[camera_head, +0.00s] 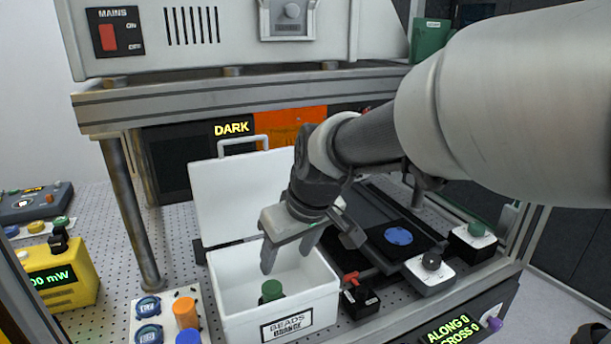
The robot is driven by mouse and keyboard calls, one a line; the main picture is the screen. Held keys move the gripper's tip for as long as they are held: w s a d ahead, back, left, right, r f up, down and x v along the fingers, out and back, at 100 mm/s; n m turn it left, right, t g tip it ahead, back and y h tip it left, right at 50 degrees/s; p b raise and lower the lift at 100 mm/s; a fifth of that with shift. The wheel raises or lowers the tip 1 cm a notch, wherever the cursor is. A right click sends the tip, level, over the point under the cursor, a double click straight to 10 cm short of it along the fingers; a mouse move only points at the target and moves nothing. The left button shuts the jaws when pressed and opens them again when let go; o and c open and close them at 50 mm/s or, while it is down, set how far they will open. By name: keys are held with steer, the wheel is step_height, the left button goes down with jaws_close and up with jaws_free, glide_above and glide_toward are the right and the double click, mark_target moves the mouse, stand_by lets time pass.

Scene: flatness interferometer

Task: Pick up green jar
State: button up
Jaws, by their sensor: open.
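The green jar (271,291) stands inside a white open box (240,301) labelled "BEADS", near its front wall. Only its upper part shows above the box's front wall; the lower part is hidden. My gripper (288,263) points down over the box, above and slightly right of the jar. Its fingers are apart with nothing between them, and they do not appear to touch the jar.
The box's raised white lid (243,193) stands behind my gripper. Blue and orange capped items (186,313) sit left of the box. A small red-topped black block (358,298) and a knob box (430,271) stand right. A raised instrument shelf (250,96) spans the back.

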mark_target(272, 287)
steer(key=b+x, duration=0.1)
steer(key=x, duration=1)
steer(key=shift+f, duration=0.1)
steer(key=x, duration=0.3)
steer(key=b+x, duration=0.1)
steer(key=x, duration=0.1)
steer(key=shift+s+a, duration=0.1)
steer(key=shift+a, duration=0.2)
steer(key=c, duration=1.2)
